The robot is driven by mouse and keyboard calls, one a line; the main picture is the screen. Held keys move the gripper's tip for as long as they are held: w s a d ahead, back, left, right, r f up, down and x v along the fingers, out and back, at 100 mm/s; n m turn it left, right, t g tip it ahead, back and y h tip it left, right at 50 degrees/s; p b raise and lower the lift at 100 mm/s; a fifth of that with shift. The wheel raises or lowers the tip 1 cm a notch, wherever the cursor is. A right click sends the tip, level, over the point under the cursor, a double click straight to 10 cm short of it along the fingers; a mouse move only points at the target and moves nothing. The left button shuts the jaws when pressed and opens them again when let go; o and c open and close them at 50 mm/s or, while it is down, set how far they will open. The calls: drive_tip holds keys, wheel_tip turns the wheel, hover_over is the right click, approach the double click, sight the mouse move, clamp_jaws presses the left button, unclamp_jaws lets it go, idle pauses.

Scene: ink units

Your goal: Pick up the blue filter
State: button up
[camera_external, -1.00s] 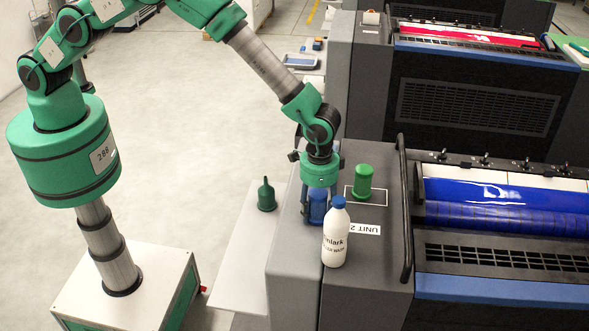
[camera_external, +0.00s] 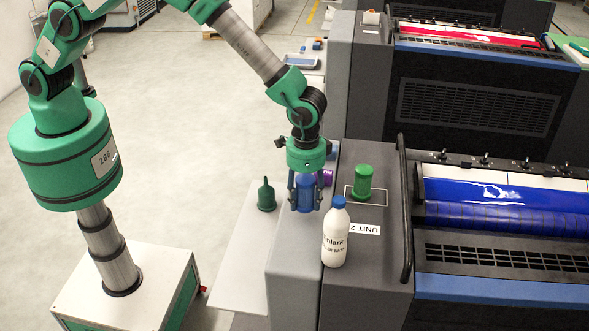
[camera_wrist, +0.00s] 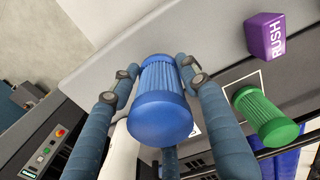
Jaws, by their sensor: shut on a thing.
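The blue filter (camera_external: 305,193) is a ribbed cylinder with smooth blue end caps. It also shows in the wrist view (camera_wrist: 162,98), large and between my fingers. My gripper (camera_external: 305,201) points down and is shut on the blue filter, with fingers on both sides of it. It is over the left part of the grey press top in the external view. In the wrist view my gripper's fingertips (camera_wrist: 160,72) touch the filter's sides. Whether the filter's bottom touches the surface cannot be told.
A white bottle with blue cap (camera_external: 336,240) stands close in front. A green filter (camera_external: 362,182) stands in a white outlined square to the right. A purple block (camera_wrist: 265,36) lies behind my gripper. A green funnel (camera_external: 266,196) sits on the white shelf (camera_external: 235,255) at left.

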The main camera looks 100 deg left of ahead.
drive_tip(key=s+a+r+b, duration=0.1)
drive_tip(key=s+b, duration=0.1)
drive_tip(key=s, duration=1)
drive_tip(key=shift+a, duration=0.3)
drive_tip(key=shift+s, duration=0.1)
